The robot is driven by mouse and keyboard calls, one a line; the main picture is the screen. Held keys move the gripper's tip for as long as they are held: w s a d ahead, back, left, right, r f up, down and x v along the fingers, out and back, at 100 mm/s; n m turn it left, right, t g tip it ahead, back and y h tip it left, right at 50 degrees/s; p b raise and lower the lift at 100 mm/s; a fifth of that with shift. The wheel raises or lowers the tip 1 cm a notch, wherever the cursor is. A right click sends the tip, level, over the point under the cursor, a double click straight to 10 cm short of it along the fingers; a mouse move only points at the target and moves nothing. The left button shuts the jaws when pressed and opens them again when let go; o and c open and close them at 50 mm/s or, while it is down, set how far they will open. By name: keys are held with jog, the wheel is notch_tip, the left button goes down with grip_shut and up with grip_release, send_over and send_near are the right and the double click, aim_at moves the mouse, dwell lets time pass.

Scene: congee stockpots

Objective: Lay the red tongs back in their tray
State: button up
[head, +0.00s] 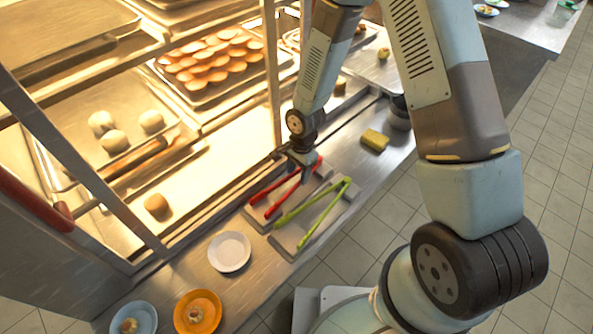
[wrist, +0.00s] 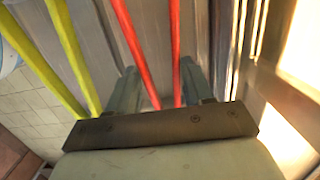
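The red tongs (head: 275,191) lie spread in a V over the grey tray (head: 252,217) nearest the shelf, their joined end at the upper right. In the wrist view both red arms (wrist: 134,45) run between the fingers of my gripper (wrist: 160,80). My gripper (head: 305,172) points down near their joined end. The fingers stand part-way apart, close against the outer sides of the red arms. The palm hides the joined end in the wrist view. I see no clear gap between tongs and tray.
Green tongs (head: 331,210) lie in a second grey tray (head: 291,243) alongside. A white plate (head: 229,252), orange plate (head: 198,312) and blue plate (head: 134,317) stand left. A yellow sponge (head: 375,140) lies right. The shelf post (head: 271,75) stands close behind my gripper.

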jog(key=o, duration=0.6)
jog(key=shift+o, duration=0.2)
jog(key=shift+r, duration=0.1)
notch_tip(320, 180, up, 13)
jog(key=w+d, duration=0.1)
jog(key=shift+w+r, duration=0.15)
jog(key=shift+r, duration=0.05)
